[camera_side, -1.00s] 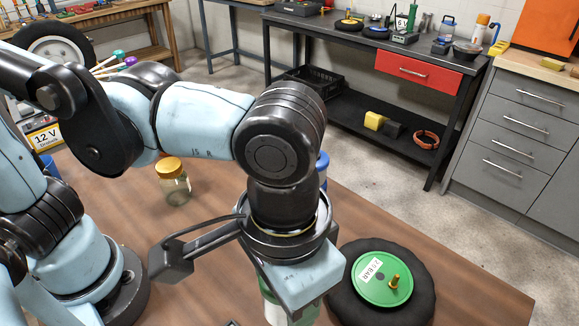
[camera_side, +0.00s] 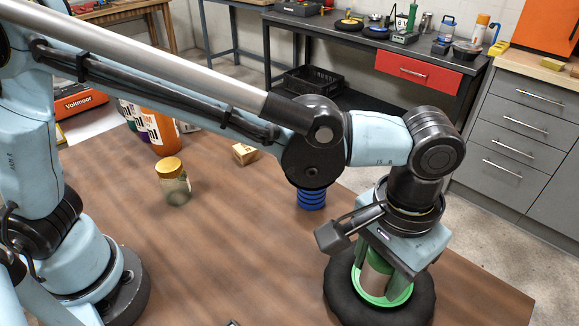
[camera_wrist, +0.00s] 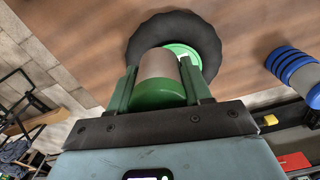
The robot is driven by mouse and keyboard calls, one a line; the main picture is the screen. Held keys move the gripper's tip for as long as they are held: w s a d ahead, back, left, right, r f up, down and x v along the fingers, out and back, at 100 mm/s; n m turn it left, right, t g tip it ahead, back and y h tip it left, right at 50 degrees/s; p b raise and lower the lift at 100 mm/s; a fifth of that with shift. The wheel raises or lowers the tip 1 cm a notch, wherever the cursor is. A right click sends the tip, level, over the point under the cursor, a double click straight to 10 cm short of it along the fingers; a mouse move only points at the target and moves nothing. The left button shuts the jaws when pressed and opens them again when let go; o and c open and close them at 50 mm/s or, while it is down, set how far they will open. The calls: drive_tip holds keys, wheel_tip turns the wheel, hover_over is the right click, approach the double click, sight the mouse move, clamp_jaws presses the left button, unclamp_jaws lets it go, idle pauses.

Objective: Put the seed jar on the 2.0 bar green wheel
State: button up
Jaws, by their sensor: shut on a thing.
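My gripper (camera_side: 382,282) is shut on the seed jar (camera_side: 376,277), a brownish-grey cylinder with a green end. In the wrist view the jar (camera_wrist: 159,72) sits upright between both fingers, its green end towards the camera. The green wheel (camera_side: 385,302) lies flat at the table's right, inside a black tyre (camera_side: 337,283). My gripper holds the jar directly over the wheel, with its lower end close to the wheel face; I cannot tell whether they touch. The wheel (camera_wrist: 205,65) shows partly behind the jar in the wrist view. Its pressure label is hidden now.
A gold-lidded jar (camera_side: 173,182) stands at the left of the table. A small tan box (camera_side: 245,153) and a blue ribbed object (camera_side: 311,199) stand near the back edge. Orange bottles (camera_side: 158,132) are at the back left. The middle front of the table is clear.

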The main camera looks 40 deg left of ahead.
drive_tip(key=w, duration=0.1)
drive_tip(key=w+f, duration=0.1)
drive_tip(key=shift+w+a+f, duration=0.3)
drive_tip(key=shift+f, duration=2)
drive_tip(key=shift+f, duration=0.35)
drive_tip(key=o, duration=1.1)
drive_tip(key=shift+c, duration=0.2)
drive_tip(key=shift+r, duration=0.1)
